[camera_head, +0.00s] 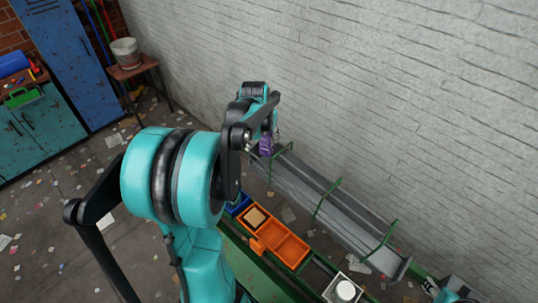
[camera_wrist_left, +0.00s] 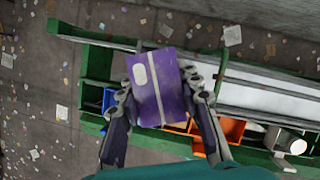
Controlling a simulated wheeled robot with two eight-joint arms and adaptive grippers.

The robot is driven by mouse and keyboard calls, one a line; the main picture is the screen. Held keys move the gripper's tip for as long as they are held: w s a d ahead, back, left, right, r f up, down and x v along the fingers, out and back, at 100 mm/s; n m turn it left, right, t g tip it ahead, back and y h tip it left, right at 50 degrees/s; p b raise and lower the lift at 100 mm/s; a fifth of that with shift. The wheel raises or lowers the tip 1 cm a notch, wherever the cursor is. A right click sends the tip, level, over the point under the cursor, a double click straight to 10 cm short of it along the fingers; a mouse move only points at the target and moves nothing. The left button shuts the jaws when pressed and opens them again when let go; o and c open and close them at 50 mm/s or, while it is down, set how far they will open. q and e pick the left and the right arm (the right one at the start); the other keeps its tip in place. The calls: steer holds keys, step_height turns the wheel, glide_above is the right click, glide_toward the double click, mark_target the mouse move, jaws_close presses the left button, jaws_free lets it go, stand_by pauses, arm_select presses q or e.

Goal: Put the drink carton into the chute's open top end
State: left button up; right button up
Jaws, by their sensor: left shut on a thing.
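The purple drink carton (camera_head: 266,146) is held at the far left end of the long grey chute (camera_head: 335,212). In the left wrist view the carton (camera_wrist_left: 158,88) fills the space between the two fingers, its flat face with a pale band and a white patch toward the camera. My left gripper (camera_head: 262,136) is shut on it; the fingers also show in the left wrist view (camera_wrist_left: 162,108). The carton appears above the chute and covers part of it in the wrist view. The height gap between them cannot be told.
Green hoops (camera_head: 327,198) stand over the chute, which runs beside a white brick wall (camera_head: 400,90). Orange bins (camera_head: 288,248), a blue bin (camera_head: 238,204) and a pale tray with a white round item (camera_head: 345,291) line the near side. Papers litter the floor.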

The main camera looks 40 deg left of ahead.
mark_target(268, 153)
arm_select(q)
step_height(268, 153, down, 9)
steer(key=shift+r+b, duration=0.1)
steer(key=shift+b, duration=0.55)
steer(key=shift+f, duration=0.2)
steer(key=o, duration=0.5)
steer(key=shift+c, duration=0.2)
steer(key=shift+r, duration=0.2)
